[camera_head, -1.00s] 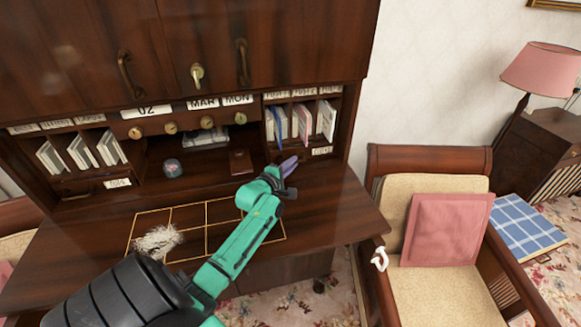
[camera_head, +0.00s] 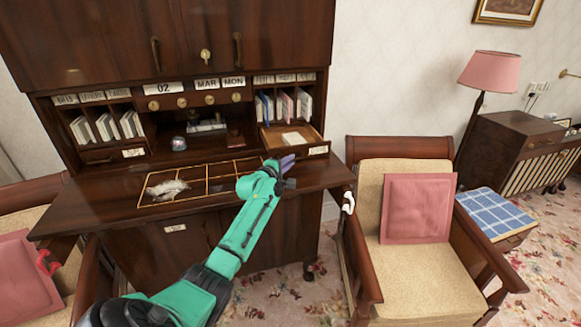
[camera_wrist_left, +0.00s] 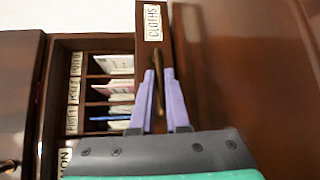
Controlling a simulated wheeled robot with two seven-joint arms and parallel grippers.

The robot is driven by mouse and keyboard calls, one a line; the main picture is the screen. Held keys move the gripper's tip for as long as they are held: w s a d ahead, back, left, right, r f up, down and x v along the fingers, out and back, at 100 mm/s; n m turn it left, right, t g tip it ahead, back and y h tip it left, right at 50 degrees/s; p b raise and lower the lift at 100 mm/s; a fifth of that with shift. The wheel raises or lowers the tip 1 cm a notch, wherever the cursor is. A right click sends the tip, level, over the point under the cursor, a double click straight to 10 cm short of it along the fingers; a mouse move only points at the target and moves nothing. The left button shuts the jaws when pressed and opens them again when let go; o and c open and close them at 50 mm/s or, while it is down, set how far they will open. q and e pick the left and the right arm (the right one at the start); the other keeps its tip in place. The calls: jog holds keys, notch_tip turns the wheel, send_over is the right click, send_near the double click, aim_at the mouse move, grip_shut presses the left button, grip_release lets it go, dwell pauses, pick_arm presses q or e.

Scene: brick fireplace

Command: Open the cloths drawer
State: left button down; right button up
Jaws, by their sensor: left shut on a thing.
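The cloths drawer (camera_head: 283,139) is the small drawer at the right of the desk hutch. In the head view it stands pulled out, with a pale folded item (camera_head: 293,139) inside. Its front bears a white label (camera_head: 318,150), which reads CLOTHS in the wrist view (camera_wrist_left: 152,22). My left gripper (camera_head: 287,163) is at the drawer front, its purple fingers closed around the thin drawer handle (camera_wrist_left: 158,65). The fingers also show in the wrist view (camera_wrist_left: 160,95). My right gripper is not in view.
The desk top (camera_head: 110,205) lies below the drawer, with a grey fluffy item (camera_head: 168,188) on a gold-lined grid. Cubbies with envelopes (camera_head: 284,105) are above the drawer. A chair with a pink cushion (camera_head: 417,208) stands right of the desk, and another armchair (camera_head: 25,275) at the left.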

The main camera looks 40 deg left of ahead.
pick_arm(q)
jog(key=shift+s+d+r, duration=0.1)
jog(key=shift+d, duration=0.1)
jog(key=shift+s+d, duration=0.1)
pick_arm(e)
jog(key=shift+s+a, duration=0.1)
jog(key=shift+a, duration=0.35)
pick_arm(q)
jog(key=c, duration=0.9)
grip_release()
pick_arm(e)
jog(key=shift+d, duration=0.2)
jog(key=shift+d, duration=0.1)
